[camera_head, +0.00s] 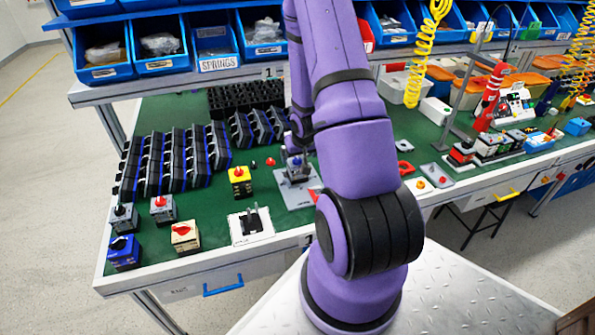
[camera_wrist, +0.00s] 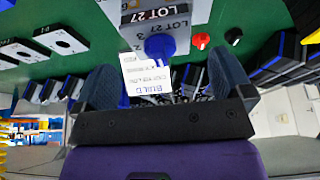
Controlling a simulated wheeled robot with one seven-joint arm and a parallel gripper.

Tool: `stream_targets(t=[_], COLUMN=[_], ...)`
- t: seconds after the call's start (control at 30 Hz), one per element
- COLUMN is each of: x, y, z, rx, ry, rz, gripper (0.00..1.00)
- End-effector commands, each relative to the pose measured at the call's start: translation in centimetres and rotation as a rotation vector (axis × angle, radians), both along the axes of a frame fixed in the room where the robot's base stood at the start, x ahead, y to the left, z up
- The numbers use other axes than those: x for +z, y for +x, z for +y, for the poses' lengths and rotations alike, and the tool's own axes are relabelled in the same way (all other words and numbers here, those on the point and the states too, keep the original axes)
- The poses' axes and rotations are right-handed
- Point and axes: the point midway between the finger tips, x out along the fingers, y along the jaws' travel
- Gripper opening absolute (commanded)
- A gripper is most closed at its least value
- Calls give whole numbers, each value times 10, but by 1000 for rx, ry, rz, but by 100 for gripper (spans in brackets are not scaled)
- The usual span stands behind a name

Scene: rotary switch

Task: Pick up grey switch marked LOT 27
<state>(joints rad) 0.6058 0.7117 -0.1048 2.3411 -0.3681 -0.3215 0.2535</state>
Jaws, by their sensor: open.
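The grey switch marked LOT 27 (camera_head: 298,171) stands on a grey plate (camera_head: 296,198) on the green bench, partly hidden by my arm in the head view. In the wrist view its LOT 27 label (camera_wrist: 160,15) and blue knob (camera_wrist: 159,46) are at the top centre. My gripper (camera_wrist: 160,73) is open, its two dark fingers spread apart below the knob in the picture. No contact with the switch shows. A white printed card (camera_wrist: 145,78) reading BUILD shows between the fingers. In the head view the gripper is mostly hidden behind my arm.
Left on the bench stand a yellow switch (camera_head: 240,182), a red-knobbed grey one (camera_head: 162,208), a black-knobbed grey one (camera_head: 122,218), a beige one (camera_head: 185,237) and a blue one (camera_head: 124,252). Dark racks (camera_head: 180,160) stand behind. Blue bins (camera_head: 160,45) line the shelf.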

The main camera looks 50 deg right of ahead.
Motion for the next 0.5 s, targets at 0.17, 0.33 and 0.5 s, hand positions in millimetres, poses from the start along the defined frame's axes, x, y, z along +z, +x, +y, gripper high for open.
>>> stream_targets(t=[0.17,0.33,0.5], x=[-22,-38,-43], y=[7,13,15], z=[-3,-7,-8], rx=[2,1,1], ry=[1,1,0], rz=[4,3,1], gripper=[98,98,98])
